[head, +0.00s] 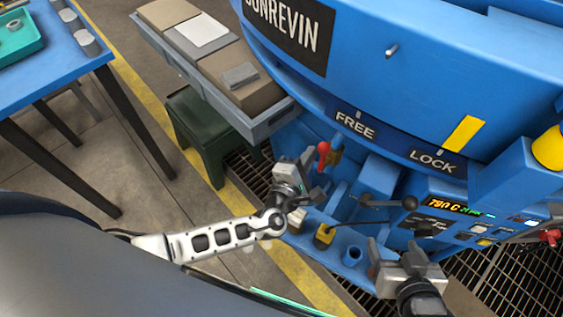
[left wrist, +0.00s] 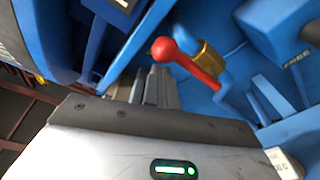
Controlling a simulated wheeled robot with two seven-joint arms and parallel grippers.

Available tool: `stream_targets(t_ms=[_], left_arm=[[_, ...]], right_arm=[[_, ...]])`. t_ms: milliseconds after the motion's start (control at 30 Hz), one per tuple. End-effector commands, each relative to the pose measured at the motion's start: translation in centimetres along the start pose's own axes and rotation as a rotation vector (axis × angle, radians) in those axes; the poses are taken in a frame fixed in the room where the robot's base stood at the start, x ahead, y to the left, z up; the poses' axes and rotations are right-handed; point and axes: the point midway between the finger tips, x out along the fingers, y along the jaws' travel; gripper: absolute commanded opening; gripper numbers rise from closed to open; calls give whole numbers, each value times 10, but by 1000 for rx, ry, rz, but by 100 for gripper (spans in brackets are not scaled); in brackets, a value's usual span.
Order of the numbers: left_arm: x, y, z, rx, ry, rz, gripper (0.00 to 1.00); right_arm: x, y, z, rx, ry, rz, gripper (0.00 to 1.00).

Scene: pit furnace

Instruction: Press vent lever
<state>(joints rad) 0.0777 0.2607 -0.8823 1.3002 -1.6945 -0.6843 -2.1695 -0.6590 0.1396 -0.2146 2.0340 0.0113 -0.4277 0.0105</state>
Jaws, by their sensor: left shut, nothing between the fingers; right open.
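A lever with a red ball knob and red shaft (head: 323,152) stands at the left of the blue furnace, beside a brass-coloured part. In the left wrist view the red lever (left wrist: 190,68) slants down to the right from its knob. I see no label naming it the vent lever. My left gripper (head: 308,168) is shut and empty, close beside the red lever. In the left wrist view its fingers (left wrist: 155,86) end just below the knob; I cannot tell whether they touch. My right gripper (head: 396,250) is open and empty in front of the control panel.
A black-knobbed lever (head: 408,202) lies between my grippers, near the lit panel display (head: 446,206). FREE (head: 355,125) and LOCK (head: 434,161) plates mark the furnace rim. A yellow-topped part (head: 325,233) stands low in front. A grey tray (head: 262,110) and blue table (head: 60,72) are left.

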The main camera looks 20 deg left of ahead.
Motion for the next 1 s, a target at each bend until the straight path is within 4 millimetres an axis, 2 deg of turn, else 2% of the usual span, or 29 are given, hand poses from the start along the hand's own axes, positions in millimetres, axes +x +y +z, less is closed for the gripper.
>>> stream_targets(t_ms=[233,467,500,700,833,1000], left_arm=[[-2,-2,-3,-1,-5,-4,0],[-10,-1,-41,4,-9,-7,0],[-24,0,-36,-2,-10,-10,0],[-69,0,-37,-1,-8,-9,0],[-90,0,-36,0,-8,-7,0],[-105,0,-37,0,-8,-4,0]], right_arm=[[0,0,4,0,-6,0,69],[5,2,12,-7,-12,-2,69],[2,2,8,-9,-15,-3,69],[1,2,6,-12,-10,-3,69],[1,2,6,-12,-6,-4,69],[2,1,6,-11,-4,-4,69]])
